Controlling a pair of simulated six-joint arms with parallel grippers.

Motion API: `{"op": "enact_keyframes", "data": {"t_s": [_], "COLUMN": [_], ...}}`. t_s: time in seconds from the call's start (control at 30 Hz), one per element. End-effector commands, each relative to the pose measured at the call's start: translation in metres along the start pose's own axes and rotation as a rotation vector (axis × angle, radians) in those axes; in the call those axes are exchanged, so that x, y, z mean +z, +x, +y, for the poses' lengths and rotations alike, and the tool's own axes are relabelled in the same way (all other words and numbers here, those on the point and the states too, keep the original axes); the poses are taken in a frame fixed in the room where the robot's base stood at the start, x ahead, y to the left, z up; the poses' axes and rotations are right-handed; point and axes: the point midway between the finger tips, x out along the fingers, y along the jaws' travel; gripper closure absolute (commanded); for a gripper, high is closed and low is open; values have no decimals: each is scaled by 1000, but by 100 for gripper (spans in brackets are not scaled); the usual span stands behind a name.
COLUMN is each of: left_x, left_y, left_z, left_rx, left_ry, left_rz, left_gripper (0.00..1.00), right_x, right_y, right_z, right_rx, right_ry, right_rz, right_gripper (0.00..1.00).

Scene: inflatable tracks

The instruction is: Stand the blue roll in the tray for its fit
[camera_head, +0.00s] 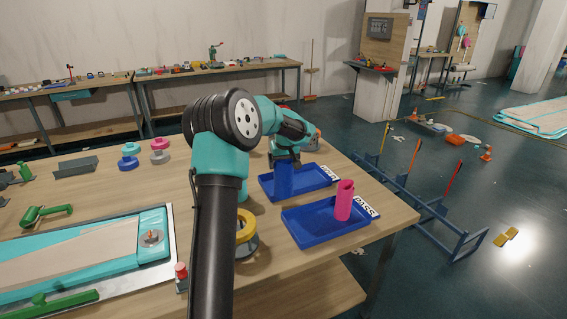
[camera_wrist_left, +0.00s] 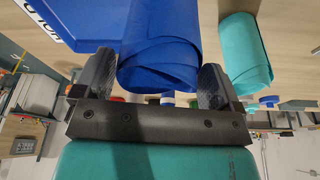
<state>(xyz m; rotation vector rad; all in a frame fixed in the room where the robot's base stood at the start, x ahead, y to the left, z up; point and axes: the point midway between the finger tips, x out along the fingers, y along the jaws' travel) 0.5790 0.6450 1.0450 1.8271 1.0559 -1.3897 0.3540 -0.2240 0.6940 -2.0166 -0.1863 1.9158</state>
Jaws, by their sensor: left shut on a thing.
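The blue roll (camera_head: 284,182) is upright in my left gripper (camera_head: 285,161), which is shut on it. In the left wrist view the roll (camera_wrist_left: 160,50) sits between the two fingers. In the head view its lower end overlaps the left part of the blue HOLD tray (camera_head: 315,183); I cannot tell whether it touches the tray floor. The HOLD tray shows at the upper left of the wrist view (camera_wrist_left: 85,22). A pink roll (camera_head: 344,201) stands in the front blue PASS tray (camera_head: 303,238). A teal roll (camera_wrist_left: 245,52) stands beside the blue one. My right gripper is out of view.
My left arm hides part of the bench's middle. A yellow ring (camera_head: 246,226) on a spool lies left of the PASS tray. Blue (camera_head: 128,160) and pink (camera_head: 160,150) rings lie at the back left. A teal track piece (camera_head: 120,240) fills the front left.

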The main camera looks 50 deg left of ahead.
Motion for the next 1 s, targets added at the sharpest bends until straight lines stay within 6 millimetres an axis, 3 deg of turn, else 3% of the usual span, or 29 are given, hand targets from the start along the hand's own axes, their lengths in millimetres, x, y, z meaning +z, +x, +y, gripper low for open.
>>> {"op": "enact_keyframes", "data": {"t_s": [0.43, 1.0], "left_x": [-61, -72], "left_y": [23, 27], "left_z": [14, 16], "left_rx": [1, 1], "left_ry": [-2, 0], "left_rz": [2, 1], "left_gripper": [62, 62], "right_x": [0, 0], "right_y": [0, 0], "right_z": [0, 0], "right_rx": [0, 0], "right_ry": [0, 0], "right_rz": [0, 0], "right_gripper": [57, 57]}}
